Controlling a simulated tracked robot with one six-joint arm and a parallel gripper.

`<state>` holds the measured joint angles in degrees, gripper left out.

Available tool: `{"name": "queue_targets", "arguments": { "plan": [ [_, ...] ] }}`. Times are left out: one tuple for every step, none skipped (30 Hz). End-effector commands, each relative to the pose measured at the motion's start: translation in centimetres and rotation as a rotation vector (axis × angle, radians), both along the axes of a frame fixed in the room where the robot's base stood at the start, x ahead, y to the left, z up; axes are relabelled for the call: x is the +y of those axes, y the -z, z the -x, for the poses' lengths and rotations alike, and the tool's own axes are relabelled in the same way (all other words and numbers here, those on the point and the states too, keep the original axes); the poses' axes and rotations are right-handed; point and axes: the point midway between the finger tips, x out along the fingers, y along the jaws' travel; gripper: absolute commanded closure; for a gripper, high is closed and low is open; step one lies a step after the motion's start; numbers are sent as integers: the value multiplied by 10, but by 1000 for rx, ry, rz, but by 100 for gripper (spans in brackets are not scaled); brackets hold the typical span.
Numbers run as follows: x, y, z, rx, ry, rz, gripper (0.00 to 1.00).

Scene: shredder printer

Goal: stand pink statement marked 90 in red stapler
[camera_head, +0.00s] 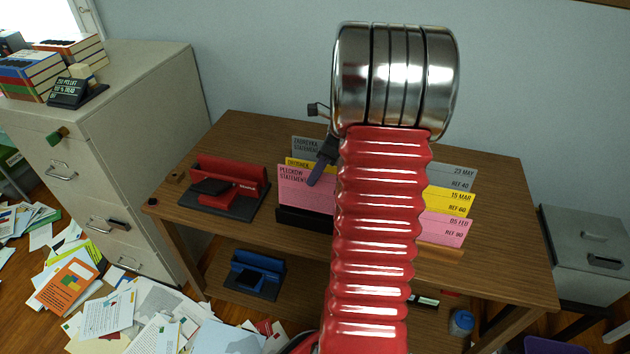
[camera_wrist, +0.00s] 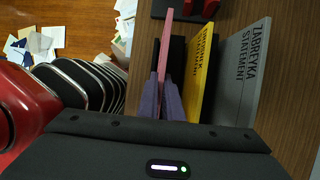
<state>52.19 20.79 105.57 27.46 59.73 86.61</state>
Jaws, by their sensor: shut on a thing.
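The pink statement (camera_head: 300,190) stands in a dark rack (camera_head: 300,217) on the wooden table, in front of a yellow and a grey one. Its right end reads 05 FEB and what looks like REF 90. My arm hides its middle. My gripper (camera_head: 315,180) is shut on its top edge. In the wrist view the fingers (camera_wrist: 163,100) close around the pink sheet (camera_wrist: 166,40), which is seen edge-on. The red stapler (camera_head: 233,184) sits on a dark base at the left of the table, apart from the statement. Its base shows at the top of the wrist view (camera_wrist: 170,10).
The yellow statement (camera_head: 450,200) and grey statement (camera_head: 455,176) stand close behind the pink one. A blue stapler (camera_head: 257,272) is on the lower shelf. A filing cabinet (camera_head: 150,110) stands left. Loose papers cover the floor at left. The tabletop's right end is clear.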

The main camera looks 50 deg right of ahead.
Motion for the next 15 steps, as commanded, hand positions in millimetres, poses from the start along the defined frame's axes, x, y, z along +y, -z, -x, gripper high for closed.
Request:
{"name": "queue_targets", "arguments": {
  "plan": [
    [0, -5, 0, -1, 0, 2, 100],
    [0, -8, 0, -1, 0, 2, 100],
    [0, -11, 0, -1, -1, 2, 100],
    [-1, -13, 0, -1, -1, 2, 100],
    [0, -16, 0, -1, -1, 2, 100],
    [0, -19, 0, -1, -1, 2, 100],
    [0, -22, 0, -1, -1, 2, 100],
    [0, -24, 0, -1, 0, 2, 100],
    [0, -28, 0, -1, 0, 3, 100],
    [0, -30, 0, -1, 0, 2, 100],
    [0, -33, 0, -1, 0, 2, 100],
    [0, -36, 0, -1, -1, 1, 100],
    [0, -39, 0, -1, 0, 2, 100],
    [0, -41, 0, -1, -1, 2, 100],
    [0, -45, 0, -1, -1, 2, 100]
  ]
}}
